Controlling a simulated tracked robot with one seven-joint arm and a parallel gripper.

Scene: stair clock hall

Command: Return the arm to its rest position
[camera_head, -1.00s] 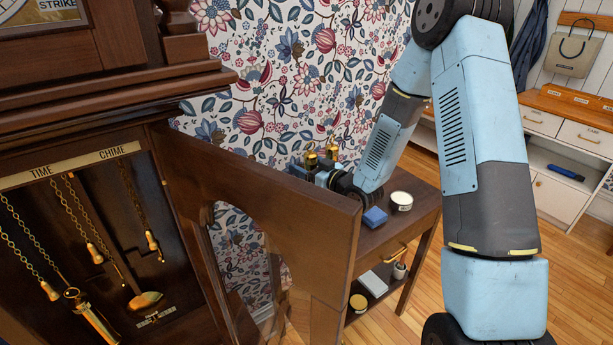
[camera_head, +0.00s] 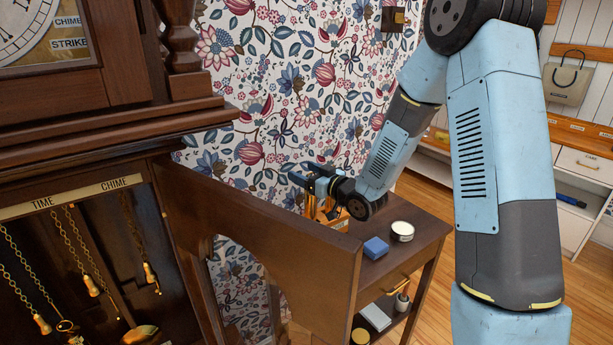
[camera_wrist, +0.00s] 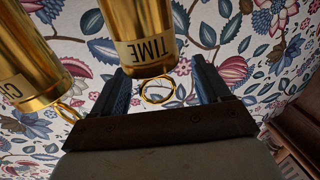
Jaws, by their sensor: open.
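My arm reaches down from the upper right in the head view. My gripper (camera_head: 318,180) is above the back left of the small side table (camera_head: 418,240), beside the wallpapered wall. It is open. Brass weights (camera_head: 325,207) show just below it, partly hidden. In the wrist view, my gripper's (camera_wrist: 157,68) two dark blue fingers stand apart, with a brass ring (camera_wrist: 158,90) showing between them. The brass weight marked TIME (camera_wrist: 140,30) and a second weight (camera_wrist: 25,55), its label partly cut off, are close by. I cannot tell whether a finger touches the ring.
The tall clock's open wooden door (camera_head: 265,225) stands between the case and the table. Chains hang inside the clock case (camera_head: 90,250). A blue block (camera_head: 376,248) and a white tin (camera_head: 402,231) sit on the table. Open floor (camera_head: 585,300) lies to the right.

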